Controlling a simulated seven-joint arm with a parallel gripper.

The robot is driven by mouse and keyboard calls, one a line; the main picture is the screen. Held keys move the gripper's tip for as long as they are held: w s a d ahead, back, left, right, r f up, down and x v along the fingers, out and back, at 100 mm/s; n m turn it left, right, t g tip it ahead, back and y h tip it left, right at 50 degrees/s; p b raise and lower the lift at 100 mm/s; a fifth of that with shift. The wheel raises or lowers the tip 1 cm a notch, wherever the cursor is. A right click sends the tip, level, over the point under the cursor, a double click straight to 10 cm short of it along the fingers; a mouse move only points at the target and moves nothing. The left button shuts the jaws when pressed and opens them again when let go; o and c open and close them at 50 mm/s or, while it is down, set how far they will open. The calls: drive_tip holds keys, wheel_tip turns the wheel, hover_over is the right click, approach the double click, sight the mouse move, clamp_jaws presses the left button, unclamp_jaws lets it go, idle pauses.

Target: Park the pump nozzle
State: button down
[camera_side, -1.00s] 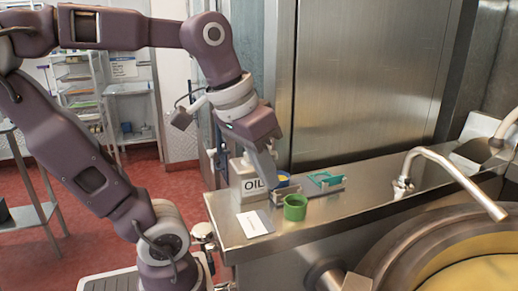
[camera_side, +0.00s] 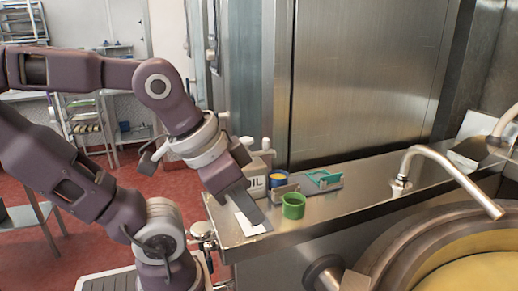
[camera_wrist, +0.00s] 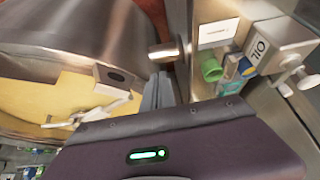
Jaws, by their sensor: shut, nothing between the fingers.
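The white OIL bottle (camera_side: 257,184) stands on the steel ledge behind my gripper, which hides part of it. Its pale pump top (camera_side: 265,150) rises above and behind my gripper. In the wrist view the bottle (camera_wrist: 272,42) is at upper right, and its pump nozzle (camera_wrist: 303,80) seems to be the pale rounded part at the right edge. My gripper (camera_side: 255,217) is shut and empty, pointing down over the white card (camera_side: 250,228), in front of the bottle and apart from the nozzle. Its fingers (camera_wrist: 158,92) also show in the wrist view.
A green cup (camera_side: 293,206) stands just right of my gripper. Behind it are a blue-and-yellow tub (camera_side: 278,179) and a metal holder with a teal piece (camera_side: 323,179). A steel spout (camera_side: 455,172) overhangs the kettle (camera_side: 440,262) of yellow contents.

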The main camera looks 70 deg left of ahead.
drive_tip(key=c, duration=2.2)
unclamp_jaws()
drive_tip(key=c, duration=1.4)
unclamp_jaws()
drive_tip(key=w+n, duration=0.1)
drive_tip(key=a+r+n, duration=0.1)
drive_tip(key=w+r+n, duration=0.1)
drive_tip(key=n, duration=0.1)
drive_tip(key=shift+w+a+r+g, duration=0.2)
drive_tip(key=shift+w+a+g, duration=0.1)
drive_tip(key=shift+c, duration=0.2)
drive_tip(key=shift+o, duration=0.4)
drive_tip(key=w+a+n, duration=0.1)
drive_tip(key=w+a+r+n, duration=0.1)
drive_tip(key=n, duration=0.1)
drive_tip(key=w+a+r+n, duration=0.1)
drive_tip(key=n, duration=0.1)
drive_tip(key=shift+w+r+g+y, duration=0.2)
drive_tip(key=shift+r+g+y, duration=0.1)
drive_tip(key=shift+g, duration=0.1)
wheel_tip(320, 180, up, 2)
drive_tip(key=r+n+g, duration=0.1)
drive_tip(key=n+g, duration=0.3)
drive_tip(key=n, duration=2.3)
hover_over(266, 140)
drive_tip(key=shift+w+a+f, duration=0.1)
drive_tip(key=shift+a+f, duration=0.05)
drive_tip(key=shift+f, duration=0.1)
drive_tip(key=shift+a+f, duration=0.1)
drive_tip(key=shift+f, duration=4)
